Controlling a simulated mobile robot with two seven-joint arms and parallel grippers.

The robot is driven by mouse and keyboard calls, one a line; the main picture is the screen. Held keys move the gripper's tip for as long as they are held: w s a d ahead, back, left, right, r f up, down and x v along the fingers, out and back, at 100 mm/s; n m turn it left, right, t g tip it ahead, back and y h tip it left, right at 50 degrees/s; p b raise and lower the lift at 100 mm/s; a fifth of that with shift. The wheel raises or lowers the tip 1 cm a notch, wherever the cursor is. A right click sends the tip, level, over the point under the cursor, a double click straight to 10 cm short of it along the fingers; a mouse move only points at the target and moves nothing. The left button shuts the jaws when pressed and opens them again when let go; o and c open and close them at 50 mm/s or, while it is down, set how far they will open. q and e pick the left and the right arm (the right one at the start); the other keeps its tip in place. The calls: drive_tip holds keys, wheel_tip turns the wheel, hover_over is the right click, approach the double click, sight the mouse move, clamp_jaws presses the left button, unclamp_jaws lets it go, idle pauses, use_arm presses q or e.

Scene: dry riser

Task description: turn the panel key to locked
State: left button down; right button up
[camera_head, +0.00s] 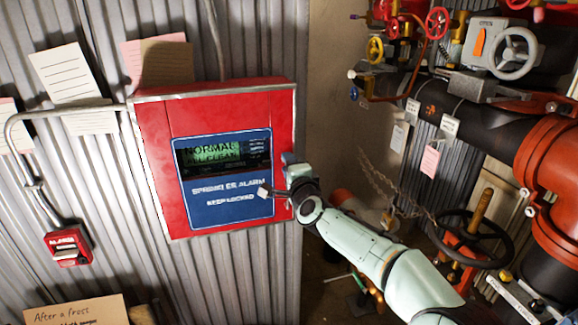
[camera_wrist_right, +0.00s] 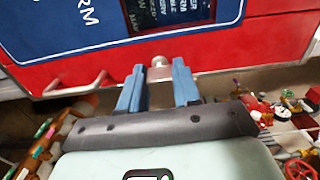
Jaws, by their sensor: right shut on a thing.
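The red alarm panel (camera_head: 215,95) hangs on the corrugated wall, with a blue label plate (camera_head: 225,205) and a lit screen reading "NORMAL" (camera_head: 210,152). My right gripper (camera_head: 276,191) is at the lower right part of the panel front. In the right wrist view, my right gripper's blue fingers (camera_wrist_right: 158,76) are closed around a small silver metal piece, the panel key (camera_wrist_right: 158,62), at the panel's edge. The fingers hide much of the key, so I cannot tell its turn exactly. My left gripper is out of view.
A small red alarm box (camera_head: 68,248) is on the wall at left, joined by a grey conduit (camera_head: 20,150). Paper notes (camera_head: 62,73) hang above. Red and black pipes, valves and a dark handwheel (camera_head: 473,238) crowd the right side.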

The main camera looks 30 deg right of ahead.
drive_tip(key=o, duration=1.1)
drive_tip(key=shift+c, duration=0.2)
drive_tip(key=shift+s, duration=0.1)
drive_tip(key=b+v, duration=0.2)
drive_tip(key=v, duration=1.1)
drive_tip(key=shift+b, duration=0.35)
drive_tip(key=shift+s, duration=0.1)
